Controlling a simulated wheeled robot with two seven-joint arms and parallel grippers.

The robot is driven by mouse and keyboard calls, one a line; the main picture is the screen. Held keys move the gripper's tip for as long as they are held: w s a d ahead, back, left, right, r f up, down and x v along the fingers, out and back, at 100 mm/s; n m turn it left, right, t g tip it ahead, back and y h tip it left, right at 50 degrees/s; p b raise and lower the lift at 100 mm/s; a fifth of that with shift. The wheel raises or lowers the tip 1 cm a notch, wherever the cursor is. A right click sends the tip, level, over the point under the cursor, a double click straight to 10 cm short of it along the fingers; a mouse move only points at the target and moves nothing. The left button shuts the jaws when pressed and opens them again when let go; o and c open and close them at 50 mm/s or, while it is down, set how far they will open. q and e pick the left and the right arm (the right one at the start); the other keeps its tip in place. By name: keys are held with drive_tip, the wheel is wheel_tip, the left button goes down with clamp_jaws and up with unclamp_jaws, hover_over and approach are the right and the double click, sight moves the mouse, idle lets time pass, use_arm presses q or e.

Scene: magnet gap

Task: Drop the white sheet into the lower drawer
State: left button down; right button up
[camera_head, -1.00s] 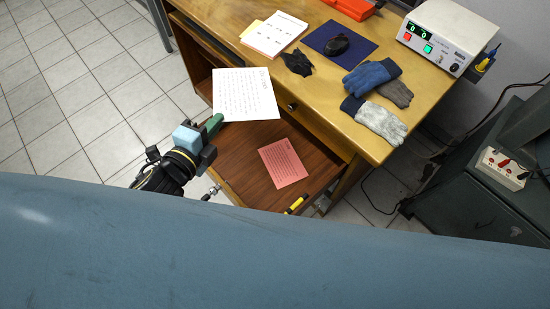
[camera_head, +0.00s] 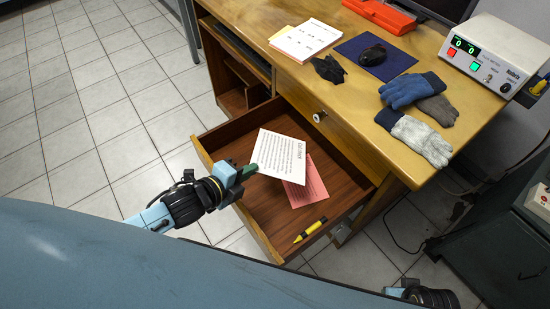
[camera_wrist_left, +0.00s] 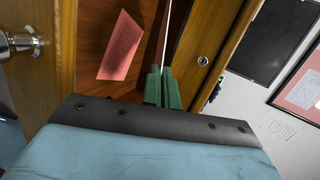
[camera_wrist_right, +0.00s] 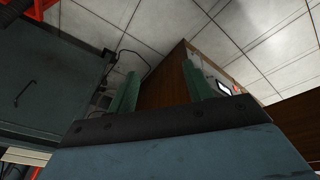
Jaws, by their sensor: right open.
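The white sheet (camera_head: 282,157) is a printed page above the open drawer (camera_head: 270,216), overlapping part of a pink sheet (camera_head: 310,187) in the head view. My left gripper (camera_head: 249,171) is shut on the sheet's near-left edge. In the left wrist view, the sheet (camera_wrist_left: 166,38) shows nearly edge-on between the green fingers (camera_wrist_left: 160,88), with the pink sheet (camera_wrist_left: 121,46) to its left. The exact gap between sheet and drawer floor is hard to judge. My right gripper (camera_wrist_right: 159,88) is open and empty in its wrist view, its green fingers apart.
On the desktop (camera_head: 345,95) are gloves (camera_head: 415,90), a mouse (camera_head: 373,54) on a blue mat, papers (camera_head: 305,40), a black cloth (camera_head: 328,69) and a power supply (camera_head: 490,55). Tiled floor (camera_head: 90,130) is free at left.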

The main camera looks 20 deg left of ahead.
sight(273, 158)
use_arm(q)
drive_tip(key=w+d, duration=0.1)
drive_tip(key=w, duration=0.1)
drive_tip(key=w+d+b, duration=0.1)
drive_tip(key=w, duration=0.2)
drive_tip(key=w+d+b, duration=0.1)
drive_tip(key=w+d, duration=0.1)
drive_tip(key=w, duration=0.1)
drive_tip(key=shift+w+f, duration=0.1)
drive_tip(key=shift+w, duration=0.05)
wheel_tip(273, 158, down, 3)
drive_tip(key=shift+f+b, duration=0.1)
drive_tip(key=shift+b, duration=0.9)
drive_tip(key=shift+f, duration=0.1)
use_arm(e)
drive_tip(key=a+r, duration=0.4)
drive_tip(key=r, duration=0.6)
drive_tip(key=shift+r+t+y, duration=0.3)
drive_tip(key=shift+r+y, duration=0.05)
drive_tip(key=shift+y, duration=0.05)
